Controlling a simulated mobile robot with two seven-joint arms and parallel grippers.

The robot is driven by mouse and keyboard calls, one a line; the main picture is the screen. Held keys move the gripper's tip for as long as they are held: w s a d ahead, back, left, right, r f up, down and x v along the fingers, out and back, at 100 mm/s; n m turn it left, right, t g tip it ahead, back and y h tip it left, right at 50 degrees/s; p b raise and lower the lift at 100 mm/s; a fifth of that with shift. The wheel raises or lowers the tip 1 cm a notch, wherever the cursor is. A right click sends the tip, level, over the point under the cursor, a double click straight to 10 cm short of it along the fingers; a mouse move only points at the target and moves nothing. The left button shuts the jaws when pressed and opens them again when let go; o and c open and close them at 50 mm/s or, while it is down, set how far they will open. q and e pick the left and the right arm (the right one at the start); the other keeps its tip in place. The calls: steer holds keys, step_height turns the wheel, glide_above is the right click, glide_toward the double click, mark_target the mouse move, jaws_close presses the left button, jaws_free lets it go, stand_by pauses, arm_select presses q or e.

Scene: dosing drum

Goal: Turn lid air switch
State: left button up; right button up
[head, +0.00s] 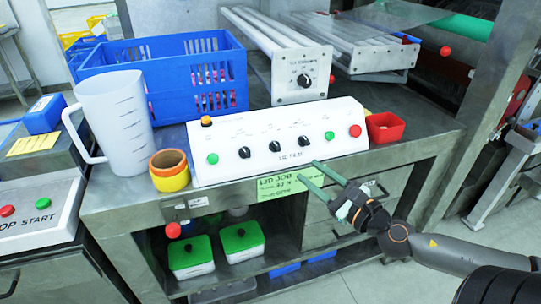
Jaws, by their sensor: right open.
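A white sloped control panel (275,173) stands on the metal table. It carries three black rotary knobs: a left knob (244,152), a middle knob (274,146) and a right knob (304,140). Their small labels are too blurred to read, so I cannot tell which is the lid air switch. A separate black knob (304,81) sits on the metal box behind. My right gripper (309,171) is open and empty, its greenish fingers apart, in front of the panel's lower right edge. It appears apart from the knobs. My left gripper is not in view.
The panel also has green buttons (212,159), a red button (355,131) and an orange-topped part (206,121). A jug (117,115) and yellow-red cup (170,172) stand left, a red bin (385,127) right, a blue crate (200,75) behind. A green card (278,187) hangs at the table edge.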

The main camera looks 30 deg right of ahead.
glide_toward(278, 148)
steer(key=shift+w, duration=1.2)
steer(key=shift+w+a, duration=0.2)
steer(key=shift+w, duration=1.55)
steer(key=shift+w+a, duration=0.2)
steer(key=shift+w, duration=1.6)
jaws_close()
